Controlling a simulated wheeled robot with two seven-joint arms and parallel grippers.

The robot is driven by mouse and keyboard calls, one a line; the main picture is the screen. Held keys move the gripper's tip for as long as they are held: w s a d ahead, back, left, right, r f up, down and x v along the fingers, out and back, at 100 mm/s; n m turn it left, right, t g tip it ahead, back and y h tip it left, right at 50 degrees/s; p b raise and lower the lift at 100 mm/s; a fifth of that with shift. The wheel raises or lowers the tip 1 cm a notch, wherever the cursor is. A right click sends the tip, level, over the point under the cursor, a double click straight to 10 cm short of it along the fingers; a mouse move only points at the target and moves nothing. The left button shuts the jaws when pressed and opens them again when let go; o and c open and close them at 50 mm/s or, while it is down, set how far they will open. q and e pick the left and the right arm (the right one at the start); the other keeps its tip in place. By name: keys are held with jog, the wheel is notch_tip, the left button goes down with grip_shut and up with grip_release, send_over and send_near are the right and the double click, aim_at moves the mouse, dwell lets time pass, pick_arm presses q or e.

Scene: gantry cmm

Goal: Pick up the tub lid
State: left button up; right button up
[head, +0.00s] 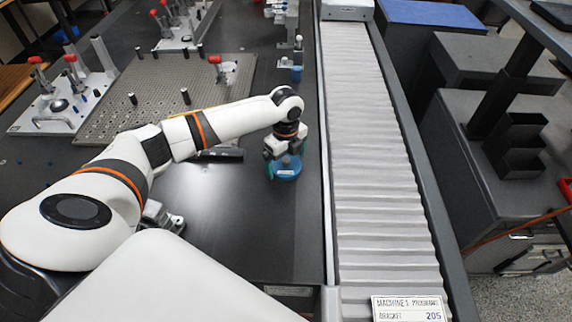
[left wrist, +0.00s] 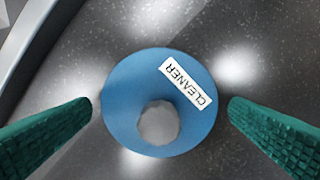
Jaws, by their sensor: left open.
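A round blue piece (left wrist: 190,125) marked CLEANER, which I take for the tub lid, lies below my left gripper in the left wrist view. It has a pale grey round spot, a knob or opening, near its lower middle. In the head view the blue piece (head: 287,174) is on the dark table beside the conveyor, partly covered by the gripper. My left gripper (head: 285,159) points down with its green fingers apart, one on each side of the blue piece. Both fingers (left wrist: 165,122) look clear of it, and nothing is held. My right gripper is not seen.
A white ribbed conveyor (head: 375,150) runs along the right. A perforated plate (head: 165,95) with pegs and red-handled clamps stands at the back left. A small blue-based cup (head: 296,75) stands further back. The table in front of the gripper is clear.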

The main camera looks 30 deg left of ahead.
pick_arm(q)
jog(key=shift+f, duration=0.1)
jog(key=shift+c, duration=0.2)
jog(key=c, duration=0.9)
